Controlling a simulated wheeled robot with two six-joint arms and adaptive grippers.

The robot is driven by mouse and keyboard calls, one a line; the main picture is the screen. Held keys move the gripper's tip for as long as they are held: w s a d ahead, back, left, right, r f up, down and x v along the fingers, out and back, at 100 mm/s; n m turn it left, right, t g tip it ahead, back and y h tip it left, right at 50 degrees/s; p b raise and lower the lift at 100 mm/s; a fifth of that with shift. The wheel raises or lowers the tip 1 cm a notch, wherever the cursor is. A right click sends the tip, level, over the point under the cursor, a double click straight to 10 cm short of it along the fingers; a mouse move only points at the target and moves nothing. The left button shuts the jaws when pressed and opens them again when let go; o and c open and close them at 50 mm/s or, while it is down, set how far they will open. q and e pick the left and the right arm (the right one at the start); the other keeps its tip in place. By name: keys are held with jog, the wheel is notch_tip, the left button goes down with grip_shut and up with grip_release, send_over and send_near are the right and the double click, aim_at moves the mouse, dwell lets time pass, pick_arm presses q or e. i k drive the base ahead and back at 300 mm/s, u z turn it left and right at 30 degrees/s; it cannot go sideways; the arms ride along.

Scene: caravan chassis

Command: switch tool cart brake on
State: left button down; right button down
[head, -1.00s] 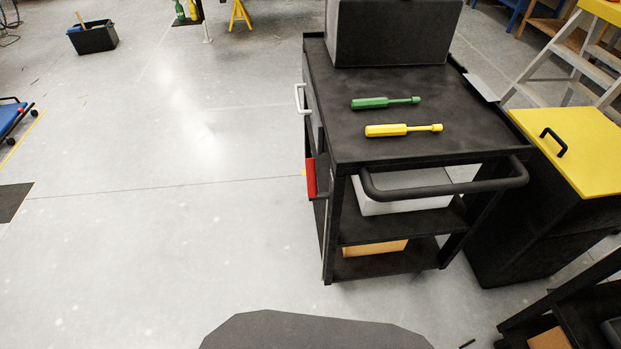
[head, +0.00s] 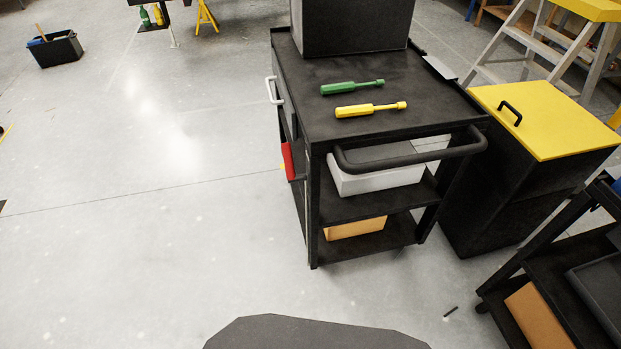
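The black tool cart (head: 410,123) stands ahead of me, right of the middle. A green screwdriver (head: 351,88) and a yellow screwdriver (head: 370,110) lie on its top, in front of a dark box (head: 352,25). A black push handle (head: 410,157) sticks out at the near end. A white handle (head: 271,90) and a red part (head: 288,161) are on the cart's left side; I cannot tell whether the red part is the brake. The wheels are mostly hidden. Neither of my grippers is in view.
A black bin with a yellow lid (head: 545,120) stands close to the cart's right. Another black cart (head: 560,260) is at the lower right, and a stepladder (head: 535,45) is behind. A black tub (head: 55,50) is far left. The floor (head: 150,250) left of the cart is clear.

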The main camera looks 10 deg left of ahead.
aim_at(287, 153)
jog(key=z, duration=0.45)
jog(key=k, duration=1.05)
jog(key=z, duration=1.05)
jog(key=i, duration=1.45)
jog(key=u, duration=0.95)
jog(key=i, duration=0.55)
jog(key=u, duration=0.6)
